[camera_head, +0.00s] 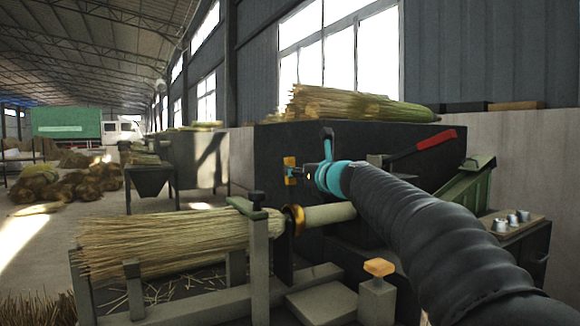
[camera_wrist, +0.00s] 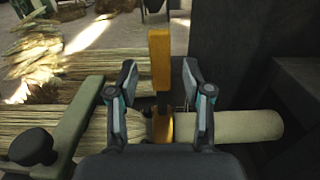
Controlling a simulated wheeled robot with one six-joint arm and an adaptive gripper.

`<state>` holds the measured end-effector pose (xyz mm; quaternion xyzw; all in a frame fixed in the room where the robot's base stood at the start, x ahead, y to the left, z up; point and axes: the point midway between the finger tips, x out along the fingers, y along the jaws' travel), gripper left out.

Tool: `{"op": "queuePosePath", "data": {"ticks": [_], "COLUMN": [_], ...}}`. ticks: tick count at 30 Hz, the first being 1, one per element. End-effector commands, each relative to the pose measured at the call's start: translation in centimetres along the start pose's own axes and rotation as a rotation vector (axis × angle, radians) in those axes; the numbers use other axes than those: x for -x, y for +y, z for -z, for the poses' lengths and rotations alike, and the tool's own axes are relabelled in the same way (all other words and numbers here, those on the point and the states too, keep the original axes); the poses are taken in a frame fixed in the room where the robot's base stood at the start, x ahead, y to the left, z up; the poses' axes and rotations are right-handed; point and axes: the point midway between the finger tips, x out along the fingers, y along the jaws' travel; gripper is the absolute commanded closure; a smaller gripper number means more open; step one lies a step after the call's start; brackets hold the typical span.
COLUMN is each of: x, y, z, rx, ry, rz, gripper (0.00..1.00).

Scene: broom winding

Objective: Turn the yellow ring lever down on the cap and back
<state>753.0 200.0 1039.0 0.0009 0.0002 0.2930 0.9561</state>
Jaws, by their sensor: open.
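The yellow lever (camera_wrist: 160,58) stands upright in the wrist view, on a dark stem above the yellow ring (camera_wrist: 184,126). In the head view, the lever's yellow grip (camera_head: 289,163) shows just left of my gripper (camera_head: 304,173), and the ring (camera_head: 293,219) sits around the broom's binding end below. My gripper (camera_wrist: 158,78) is open, with one finger on each side of the lever and visible gaps between. The pale cylinder (camera_head: 329,214) runs right from the ring.
The straw bundle (camera_head: 170,243) lies left of the ring, through a post with a dark knob (camera_head: 257,198). A yellow-topped post (camera_head: 379,268) stands in front. A dark cabinet (camera_head: 275,150) is behind, with a red-handled tool (camera_head: 435,140). Metal cups (camera_head: 512,219) sit at right.

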Motion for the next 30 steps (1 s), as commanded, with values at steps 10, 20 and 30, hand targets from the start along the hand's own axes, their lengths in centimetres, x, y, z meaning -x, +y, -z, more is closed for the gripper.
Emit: {"op": "queuePosePath", "data": {"ticks": [10, 20, 30], "x": [-4.3, -4.9, -4.9], "y": [0.0, 0.0, 0.0], "z": [-0.1, 0.0, 0.0], "rx": [0.001, 0.002, 0.002], "ry": [0.000, 0.000, 0.000], "rz": [0.000, 0.001, 0.001], "gripper": [0.50, 0.50, 1.00]}}
